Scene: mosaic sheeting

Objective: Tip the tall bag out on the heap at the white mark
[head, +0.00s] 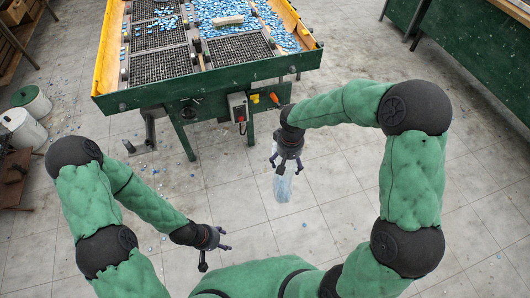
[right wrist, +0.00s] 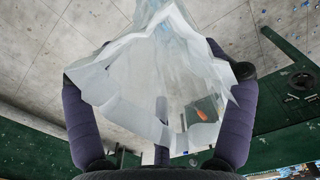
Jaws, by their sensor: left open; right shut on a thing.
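My right gripper (head: 286,168) is shut on a clear, pale plastic bag (head: 284,187). The bag hangs below the gripper, over the floor in front of the sorting table. In the right wrist view the bag (right wrist: 155,65) sits between the fingers, its crumpled rim towards the camera; how much it holds is hard to tell. My left gripper (head: 216,257) is open and empty, low over the floor. A heap of blue mosaic pieces (head: 240,10) lies on the table's far part. I cannot make out a white mark.
The green table (head: 215,77) has yellow side boards (head: 108,50) and dark grid trays (head: 160,68). A beige block (head: 228,20) lies among the blue pieces. A switch box (head: 238,107) is on its front. Pale drums (head: 20,125) stand left. The floor between is open.

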